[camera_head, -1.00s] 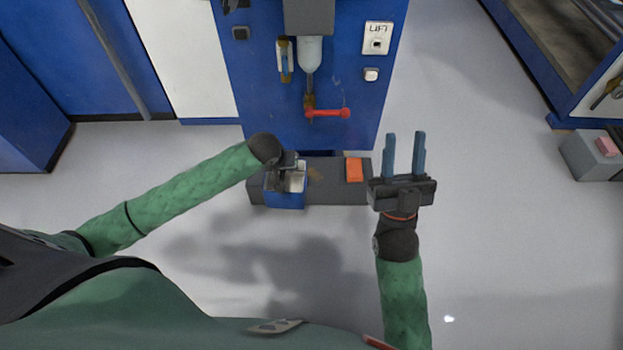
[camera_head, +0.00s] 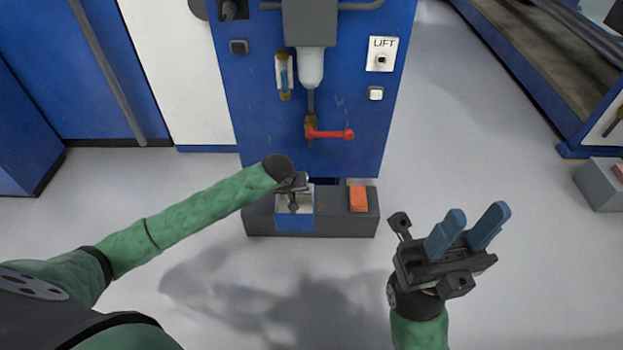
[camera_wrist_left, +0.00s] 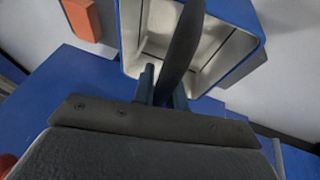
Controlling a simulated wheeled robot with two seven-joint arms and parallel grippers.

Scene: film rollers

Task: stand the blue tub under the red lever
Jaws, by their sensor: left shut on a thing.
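The blue tub (camera_head: 294,223) is a small open box with a pale inside, below and slightly left of the red lever (camera_head: 335,134) in the head view. The lever sticks out to the right from a brass tap on the blue cabinet. I cannot tell whether the tub's bottom touches the grey block. My right gripper (camera_head: 479,212) is open and empty, to the right.
The low grey block (camera_head: 343,224) stands at the foot of the blue cabinet (camera_head: 355,158). An orange block (camera_head: 359,198) lies on it, right of the tub. A panel marked LIFT (camera_head: 381,54) is on the cabinet.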

